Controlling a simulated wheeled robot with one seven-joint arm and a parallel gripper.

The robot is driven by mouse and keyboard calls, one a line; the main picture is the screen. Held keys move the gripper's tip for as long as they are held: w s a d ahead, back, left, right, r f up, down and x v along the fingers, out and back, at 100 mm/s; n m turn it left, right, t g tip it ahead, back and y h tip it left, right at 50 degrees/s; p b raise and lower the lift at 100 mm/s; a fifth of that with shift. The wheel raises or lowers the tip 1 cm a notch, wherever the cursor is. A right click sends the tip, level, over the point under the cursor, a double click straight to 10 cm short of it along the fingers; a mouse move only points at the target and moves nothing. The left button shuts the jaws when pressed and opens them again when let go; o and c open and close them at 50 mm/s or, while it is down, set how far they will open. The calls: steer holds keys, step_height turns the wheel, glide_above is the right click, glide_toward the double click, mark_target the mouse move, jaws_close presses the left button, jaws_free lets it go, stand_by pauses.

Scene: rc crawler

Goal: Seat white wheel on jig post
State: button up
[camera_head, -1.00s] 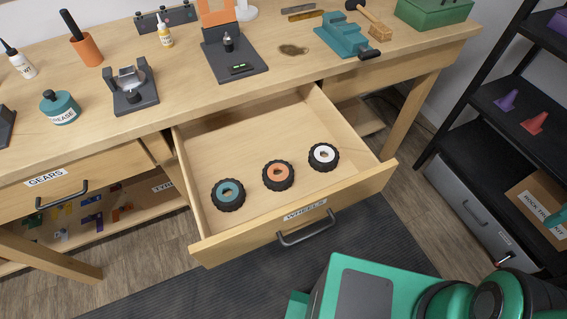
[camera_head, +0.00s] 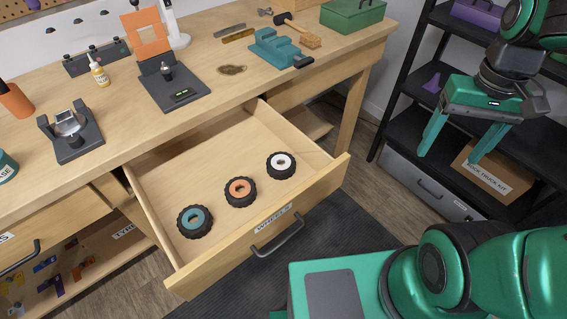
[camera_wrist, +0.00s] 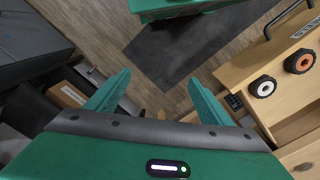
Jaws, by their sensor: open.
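The white wheel (camera_head: 281,165), a black tyre with a white hub, lies flat in the open drawer (camera_head: 333,177), rightmost of three wheels. It also shows at the right of the wrist view (camera_wrist: 263,86). A dark jig (camera_head: 173,90) with a short upright post (camera_head: 167,73) and an orange upright panel stands on the bench; the post looks bare. My gripper (camera_head: 446,157) is open and empty, fingers pointing down, well right of the drawer in front of the black shelf. Its fingers also show in the wrist view (camera_wrist: 157,93).
An orange-hub wheel (camera_head: 240,191) and a teal-hub wheel (camera_head: 195,221) lie left of the white one. The drawer front has a dark handle (camera_head: 278,236). A teal vise (camera_head: 279,48) and mallet (camera_head: 297,29) sit behind on the bench (camera_head: 222,110). A shelf (camera_head: 400,120) stands right.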

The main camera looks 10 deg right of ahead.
steer(key=w+a+n, duration=0.4)
steer(key=w+a, duration=0.2)
steer(key=w, duration=0.2)
steer(key=n, duration=1.1)
glide_above(281, 158)
step_height(281, 158, down, 8)
steer(key=r, duration=0.1)
steer(key=shift+s+f, duration=0.15)
steer(key=shift+f, duration=1.75)
steer(key=shift+s+f, duration=0.2)
steer(key=shift+f, duration=1.65)
steer(key=shift+s+f, duration=0.15)
steer(key=shift+f, duration=1.75)
steer(key=c, duration=0.8)
